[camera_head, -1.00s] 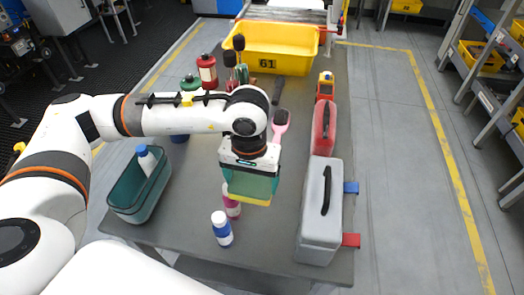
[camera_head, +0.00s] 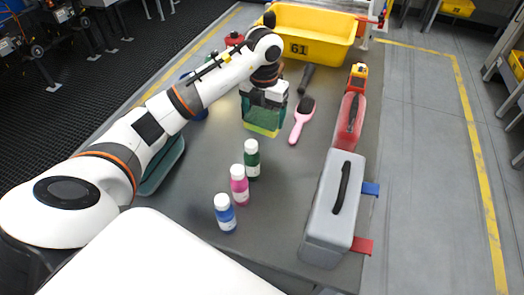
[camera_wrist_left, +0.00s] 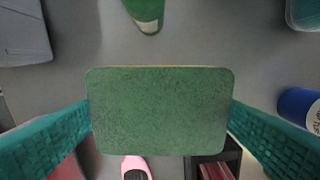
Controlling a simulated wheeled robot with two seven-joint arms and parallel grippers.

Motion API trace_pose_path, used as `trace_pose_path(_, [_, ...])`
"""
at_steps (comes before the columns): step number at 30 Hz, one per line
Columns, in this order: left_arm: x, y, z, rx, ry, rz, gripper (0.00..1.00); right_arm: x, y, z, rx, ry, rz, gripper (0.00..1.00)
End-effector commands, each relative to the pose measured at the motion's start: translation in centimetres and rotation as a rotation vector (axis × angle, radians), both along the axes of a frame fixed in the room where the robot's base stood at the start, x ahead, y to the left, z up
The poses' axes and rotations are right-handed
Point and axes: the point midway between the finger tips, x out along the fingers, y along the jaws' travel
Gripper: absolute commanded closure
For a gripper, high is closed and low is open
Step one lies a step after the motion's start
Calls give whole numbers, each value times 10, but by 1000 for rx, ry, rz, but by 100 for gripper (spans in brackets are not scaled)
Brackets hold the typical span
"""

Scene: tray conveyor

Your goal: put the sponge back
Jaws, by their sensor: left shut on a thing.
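The sponge (camera_head: 262,130) has a green face and a yellow layer. My left gripper (camera_head: 263,112) is shut on it and holds it over the grey table, left of the pink hairbrush (camera_head: 301,121). In the left wrist view, the sponge's green face (camera_wrist_left: 160,110) sits between the teal fingers, and a thin yellow edge shows. How high it is above the table I cannot tell. My right gripper is not in view.
Green, pink (camera_head: 239,185) and blue bottles stand in front of the sponge. A grey toolbox (camera_head: 331,225) and red box (camera_head: 349,121) line the right side. A yellow bin (camera_head: 320,44) marked 61 stands at the back. A teal container (camera_head: 163,168) is partly hidden behind my arm.

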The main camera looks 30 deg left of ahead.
Motion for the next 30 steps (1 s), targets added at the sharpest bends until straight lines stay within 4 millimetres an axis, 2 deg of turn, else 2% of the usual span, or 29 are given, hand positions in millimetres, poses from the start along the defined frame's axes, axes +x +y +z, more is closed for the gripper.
trace_pose_path(5, [-1, 5, -18, 0, 5, 107, 33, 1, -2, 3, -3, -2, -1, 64])
trace_pose_path(12, [0, 5, -58, 0, 2, 109, 33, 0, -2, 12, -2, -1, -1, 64])
trace_pose_path(17, [0, 5, -70, -1, 1, 106, 33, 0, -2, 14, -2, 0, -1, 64])
trace_pose_path(24, [-1, 5, -101, -1, 1, 105, 33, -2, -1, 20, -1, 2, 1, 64])
trace_pose_path(30, [0, 5, -104, 0, -1, 104, 33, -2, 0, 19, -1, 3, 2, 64])
